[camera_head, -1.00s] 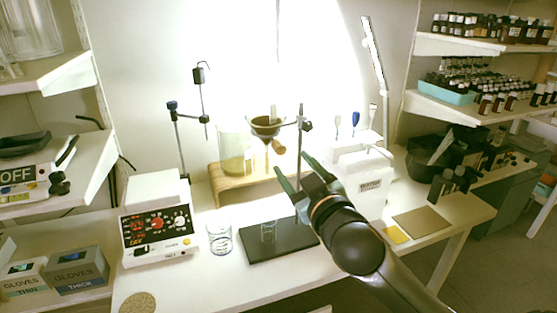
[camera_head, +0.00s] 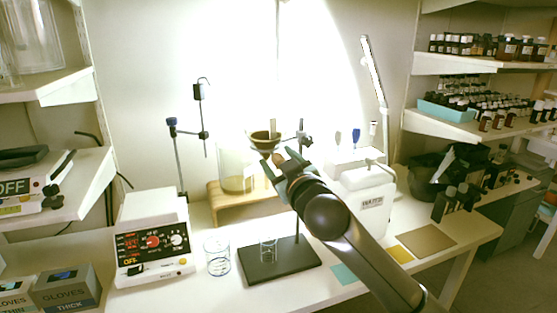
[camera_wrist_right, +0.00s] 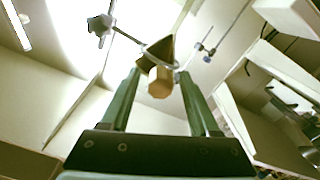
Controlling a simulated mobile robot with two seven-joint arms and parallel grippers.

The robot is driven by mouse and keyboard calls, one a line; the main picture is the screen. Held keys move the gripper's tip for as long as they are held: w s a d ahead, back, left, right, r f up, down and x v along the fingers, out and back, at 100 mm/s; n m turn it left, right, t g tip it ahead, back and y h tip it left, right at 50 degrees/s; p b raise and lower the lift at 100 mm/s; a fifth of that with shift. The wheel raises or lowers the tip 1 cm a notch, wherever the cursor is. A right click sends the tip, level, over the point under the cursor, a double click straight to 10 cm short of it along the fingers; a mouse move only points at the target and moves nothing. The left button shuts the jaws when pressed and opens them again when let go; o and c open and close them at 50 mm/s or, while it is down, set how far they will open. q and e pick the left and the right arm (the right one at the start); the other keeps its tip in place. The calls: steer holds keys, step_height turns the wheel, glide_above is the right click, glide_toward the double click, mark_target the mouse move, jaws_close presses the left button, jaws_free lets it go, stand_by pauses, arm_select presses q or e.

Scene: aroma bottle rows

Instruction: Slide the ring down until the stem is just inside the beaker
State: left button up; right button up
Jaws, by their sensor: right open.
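A brown funnel (camera_head: 264,141) sits in the ring on the stand, above the black stand base (camera_head: 255,266). A small clear beaker (camera_head: 268,249) stands on that base, below the funnel. The funnel's stem is hidden behind my right gripper (camera_head: 272,166) in the head view. That gripper is open just below and in front of the funnel. In the right wrist view, the wooden knob (camera_wrist_right: 160,83) shows between the tips of the open gripper (camera_wrist_right: 158,76), with the dark funnel (camera_wrist_right: 160,50) beyond it. I cannot tell whether the fingers touch the knob. My left gripper is out of view.
A stand clamp (camera_head: 304,140) is right of the funnel. A large glass vessel (camera_head: 236,168) on a wooden riser (camera_head: 230,203) is close on the left. Another beaker (camera_head: 217,257) and a control box (camera_head: 152,245) stand left of the base. A white machine (camera_head: 358,190) is at right.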

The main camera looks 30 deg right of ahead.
jaws_close()
stand_by(0.5)
stand_by(0.9)
